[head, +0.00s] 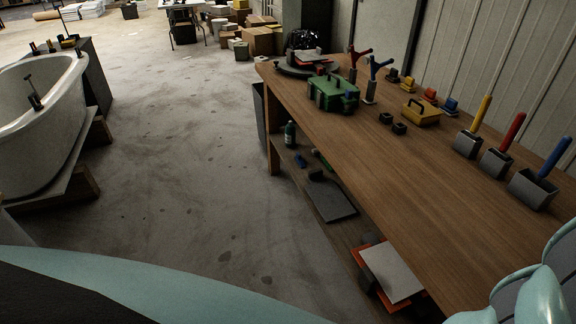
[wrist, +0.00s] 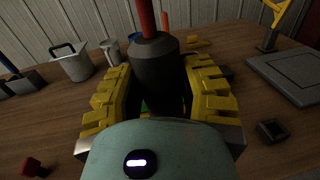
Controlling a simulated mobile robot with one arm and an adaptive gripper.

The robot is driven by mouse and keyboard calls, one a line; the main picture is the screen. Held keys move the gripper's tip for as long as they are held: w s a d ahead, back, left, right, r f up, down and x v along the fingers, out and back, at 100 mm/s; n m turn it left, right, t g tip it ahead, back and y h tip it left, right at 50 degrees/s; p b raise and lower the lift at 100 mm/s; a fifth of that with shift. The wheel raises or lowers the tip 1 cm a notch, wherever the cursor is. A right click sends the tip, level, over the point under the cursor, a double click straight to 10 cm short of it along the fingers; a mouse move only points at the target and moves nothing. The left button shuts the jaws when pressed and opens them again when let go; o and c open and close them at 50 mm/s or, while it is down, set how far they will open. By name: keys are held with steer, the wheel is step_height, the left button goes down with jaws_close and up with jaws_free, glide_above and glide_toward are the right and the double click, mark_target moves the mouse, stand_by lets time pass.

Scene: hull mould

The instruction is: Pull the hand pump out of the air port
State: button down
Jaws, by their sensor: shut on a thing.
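In the wrist view my gripper (wrist: 165,98) has its yellow ridged fingers on either side of a dark grey cylinder (wrist: 153,62) with a red rod rising from its top. It looks like the hand pump, held upright, and the fingers are shut on it. Its lower end is hidden by my gripper, so I cannot see the air port or tell whether the pump sits in it. A bit of green shows low between the fingers. My gripper does not show in the head view.
A wooden bench (head: 440,205) runs along the wall, with a green case (head: 333,95), a yellow box (head: 420,114) and several handled tools. In the wrist view a grey slab (wrist: 288,75) and a small dark block (wrist: 271,131) lie right. A white tub (head: 40,130) stands left; floor between is clear.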

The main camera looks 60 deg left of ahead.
steer(key=s+a+r+p, duration=0.2)
steer(key=s+a+r, duration=0.2)
steer(key=s, duration=0.5)
steer(key=shift+s+a+r, duration=0.15)
steer(key=shift+s+a, duration=0.25)
steer(key=shift+a, duration=0.5)
steer(key=shift+r+p, duration=0.1)
steer(key=shift+p, duration=0.25)
steer(key=shift+r+p, duration=1.25)
steer(key=shift+r, duration=0.15)
step_height(320, 180, up, 3)
steer(key=p, duration=0.2)
steer(key=shift+p, duration=0.4)
steer(key=shift+f, duration=0.1)
